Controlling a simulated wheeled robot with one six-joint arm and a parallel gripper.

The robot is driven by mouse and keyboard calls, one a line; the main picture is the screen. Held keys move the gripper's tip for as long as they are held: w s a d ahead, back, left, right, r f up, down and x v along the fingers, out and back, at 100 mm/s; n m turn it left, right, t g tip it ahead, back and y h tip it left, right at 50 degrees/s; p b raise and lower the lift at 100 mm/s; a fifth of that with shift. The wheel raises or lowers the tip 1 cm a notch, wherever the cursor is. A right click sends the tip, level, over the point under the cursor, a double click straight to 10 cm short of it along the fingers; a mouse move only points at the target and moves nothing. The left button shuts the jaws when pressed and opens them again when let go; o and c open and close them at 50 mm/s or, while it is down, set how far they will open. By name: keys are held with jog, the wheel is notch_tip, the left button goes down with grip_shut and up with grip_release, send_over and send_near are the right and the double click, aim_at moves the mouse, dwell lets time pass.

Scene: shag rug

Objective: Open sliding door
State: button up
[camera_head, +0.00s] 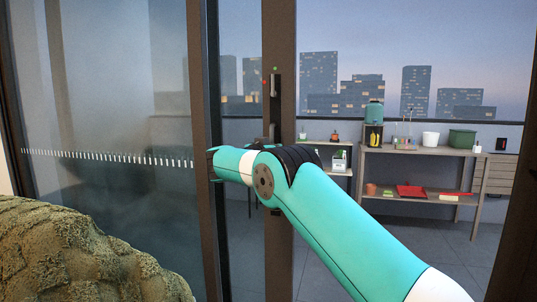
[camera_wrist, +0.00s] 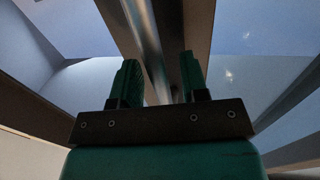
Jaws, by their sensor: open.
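The sliding door (camera_head: 281,45) has a dark upright frame and clear glass, with a balcony behind it. A dark upright handle (camera_head: 273,86) shows on the frame, with small red and green marks by its top. My arm reaches in from the lower right and covers the lower part of this frame. In the wrist view my gripper (camera_wrist: 159,68) is open, one finger on each side. A shiny metal bar (camera_wrist: 150,35), apparently the handle, runs between the fingers. The fingers do not look closed on it; contact cannot be told. The fingertips are not clear in the head view.
A frosted glass panel (camera_head: 110,110) with a dotted stripe stands at left. A green textured cushion or seat (camera_head: 80,255) fills the lower left. Beyond the glass stands a wooden shelf (camera_head: 415,150) with pots and trays. A dark frame post (camera_head: 519,200) bounds the right side.

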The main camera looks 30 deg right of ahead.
jog(key=b+v, duration=0.2)
jog(key=v, duration=1.5)
